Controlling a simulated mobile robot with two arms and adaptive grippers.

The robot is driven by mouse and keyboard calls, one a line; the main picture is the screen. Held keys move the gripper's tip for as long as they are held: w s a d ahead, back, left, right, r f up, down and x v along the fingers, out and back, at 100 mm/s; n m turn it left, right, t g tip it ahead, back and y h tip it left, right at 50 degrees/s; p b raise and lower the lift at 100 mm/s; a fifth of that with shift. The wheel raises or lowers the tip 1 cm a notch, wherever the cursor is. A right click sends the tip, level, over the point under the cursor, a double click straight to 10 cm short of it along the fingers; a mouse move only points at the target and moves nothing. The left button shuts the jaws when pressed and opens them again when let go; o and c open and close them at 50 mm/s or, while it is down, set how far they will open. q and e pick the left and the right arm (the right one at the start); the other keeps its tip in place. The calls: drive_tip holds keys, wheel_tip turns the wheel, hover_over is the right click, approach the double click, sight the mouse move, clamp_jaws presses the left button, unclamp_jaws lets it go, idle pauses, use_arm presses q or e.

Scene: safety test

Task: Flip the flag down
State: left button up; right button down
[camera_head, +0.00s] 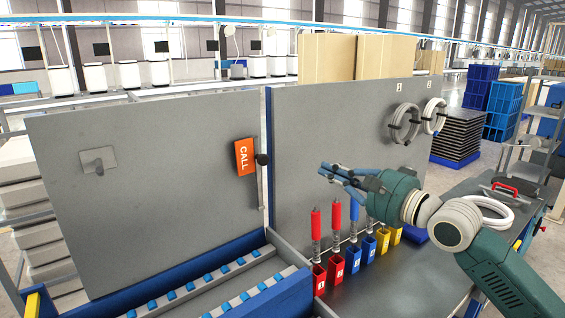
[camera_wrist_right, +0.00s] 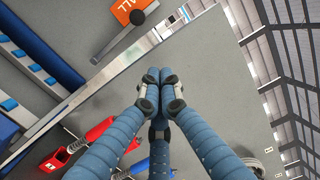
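The orange flag (camera_head: 244,157) with the word CALL stands upright, slightly tilted, left of the thin metal post (camera_head: 264,190) between two grey panels. A dark round knob (camera_head: 262,159) sits at its right edge. In the right wrist view, the flag (camera_wrist_right: 128,10) is partly cut off at the top, with a dark bar running down-left from the knob (camera_wrist_right: 137,17). My right gripper (camera_head: 328,172) is right of the flag and apart from it, in front of the right panel. Its blue fingers (camera_wrist_right: 154,78) meet at the tips with nothing seen between them. My left gripper is not in view.
Red, blue and yellow bins (camera_head: 337,268) with red and blue-handled tools stand below my right gripper. Coiled hoses (camera_head: 405,123) hang on the right panel (camera_head: 310,130). The space between gripper and flag looks clear.

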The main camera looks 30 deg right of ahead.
use_arm(q)
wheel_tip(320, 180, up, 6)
drive_tip(key=p, duration=0.6)
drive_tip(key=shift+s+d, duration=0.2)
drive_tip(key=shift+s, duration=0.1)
use_arm(e)
drive_tip(key=w+a, duration=0.6)
drive_tip(key=w, duration=0.4)
drive_tip(key=shift+w+a+r, duration=0.15)
drive_tip(key=shift+a, duration=0.1)
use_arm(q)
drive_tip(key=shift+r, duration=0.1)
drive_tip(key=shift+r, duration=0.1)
use_arm(e)
drive_tip(key=shift+w, duration=0.1)
